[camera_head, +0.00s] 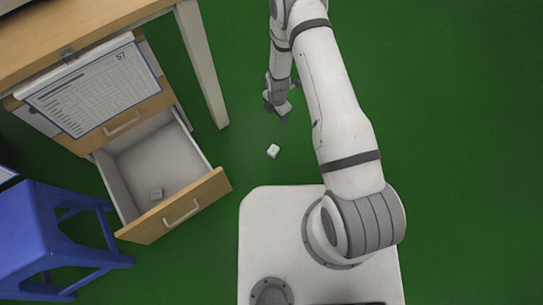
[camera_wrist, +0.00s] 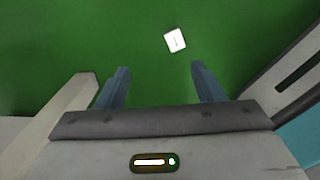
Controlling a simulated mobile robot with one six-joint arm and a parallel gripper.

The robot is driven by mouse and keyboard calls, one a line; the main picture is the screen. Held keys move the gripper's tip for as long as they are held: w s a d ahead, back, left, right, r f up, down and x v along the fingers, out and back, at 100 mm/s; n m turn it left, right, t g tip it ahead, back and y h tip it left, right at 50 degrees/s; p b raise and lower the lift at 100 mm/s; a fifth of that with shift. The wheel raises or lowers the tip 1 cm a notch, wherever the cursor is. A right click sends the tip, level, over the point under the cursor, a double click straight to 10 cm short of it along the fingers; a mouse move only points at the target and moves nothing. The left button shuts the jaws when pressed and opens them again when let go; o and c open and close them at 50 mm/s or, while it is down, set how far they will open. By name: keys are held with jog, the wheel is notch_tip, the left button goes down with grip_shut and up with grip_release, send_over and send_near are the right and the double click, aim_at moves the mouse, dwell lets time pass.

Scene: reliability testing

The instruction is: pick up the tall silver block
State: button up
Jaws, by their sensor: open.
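A small, pale silver-white block (camera_head: 273,151) lies on the green floor, between the open drawer and my base. It also shows in the wrist view (camera_wrist: 175,41), at the top, with faint marks on its upper face. From above I cannot tell how tall it is. My gripper (camera_head: 283,119) hangs above the floor, just beyond the block in the head view. In the wrist view my gripper's two blue-grey fingers (camera_wrist: 160,70) are spread apart with only floor between them. The block is ahead of the fingertips, apart from them.
The open drawer (camera_head: 198,197) of the wooden desk juts out left of the block. A pale desk leg (camera_head: 205,75) stands behind it. A blue stool (camera_head: 35,225) is at the lower left. A paper sheet (camera_head: 92,84) covers the upper drawers. Floor to the right is clear.

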aim_at(273, 150)
jog(key=s+f+n+b, duration=0.1)
jog(key=f, duration=0.5)
jog(key=s+f+n+b, duration=0.1)
jog(key=s+f, duration=0.1)
jog(key=f, duration=0.4)
jog(key=s+f+n+b, duration=0.1)
jog(key=f+n+b, duration=0.1)
jog(key=f, duration=0.4)
jog(key=shift+s+a+f, duration=0.1)
jog(key=shift+s+a, duration=0.2)
jog(key=shift+a, duration=0.05)
jog(key=f+b, duration=0.1)
jog(key=f, duration=0.1)
jog(key=f+b, duration=0.2)
jog(key=f, duration=0.1)
jog(key=shift+w+a+f, duration=0.1)
jog(key=shift+a+f, duration=0.1)
jog(key=shift+r, duration=0.1)
jog(key=shift+c, duration=0.5)
jog(key=c, duration=1)
